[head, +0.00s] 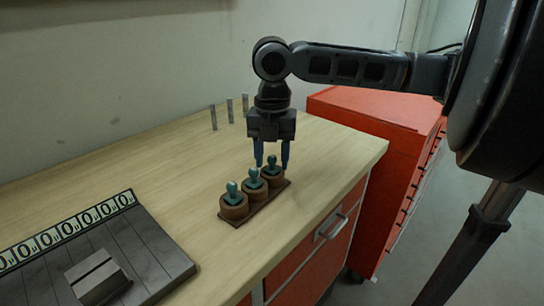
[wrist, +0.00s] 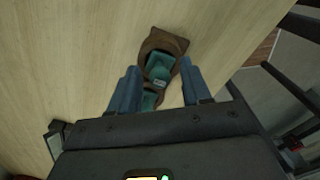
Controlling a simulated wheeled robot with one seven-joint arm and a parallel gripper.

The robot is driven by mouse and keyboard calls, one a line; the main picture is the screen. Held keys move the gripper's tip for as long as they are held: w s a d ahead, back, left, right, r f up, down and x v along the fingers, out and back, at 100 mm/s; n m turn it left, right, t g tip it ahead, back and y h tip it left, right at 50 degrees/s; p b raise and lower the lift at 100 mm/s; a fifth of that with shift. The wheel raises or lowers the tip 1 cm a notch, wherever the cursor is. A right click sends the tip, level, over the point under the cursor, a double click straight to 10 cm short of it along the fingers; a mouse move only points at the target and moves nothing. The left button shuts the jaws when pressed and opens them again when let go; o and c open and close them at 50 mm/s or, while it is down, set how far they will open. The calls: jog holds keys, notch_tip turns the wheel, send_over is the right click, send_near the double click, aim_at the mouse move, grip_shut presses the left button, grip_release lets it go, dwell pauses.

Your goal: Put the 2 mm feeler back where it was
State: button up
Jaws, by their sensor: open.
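Three teal knobbed pieces, which look like the feelers, stand upright in round wooden holders on a brown base (head: 236,219): a near left one (head: 232,191), a middle one (head: 253,178) and a far right one (head: 272,161). I cannot read which is 2 mm. My gripper (head: 272,167) points down over the far right piece, open, one finger on each side of it. In the wrist view, a teal piece (wrist: 160,66) with a small unreadable label lies between the open fingertips (wrist: 158,70). A second teal piece (wrist: 150,98) shows behind it, partly hidden by my gripper.
Three thin grey strips (head: 230,109) stand upright at the back of the wooden bench (head: 165,170). A dark grooved plate (head: 150,250) with a numbered strip (head: 70,230) and a grey block (head: 97,276) is at the left. A red cabinet (head: 375,135) stands at the right.

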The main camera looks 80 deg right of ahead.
aim_at(272, 156)
notch_tip(272, 156, up, 12)
dwell(0.4)
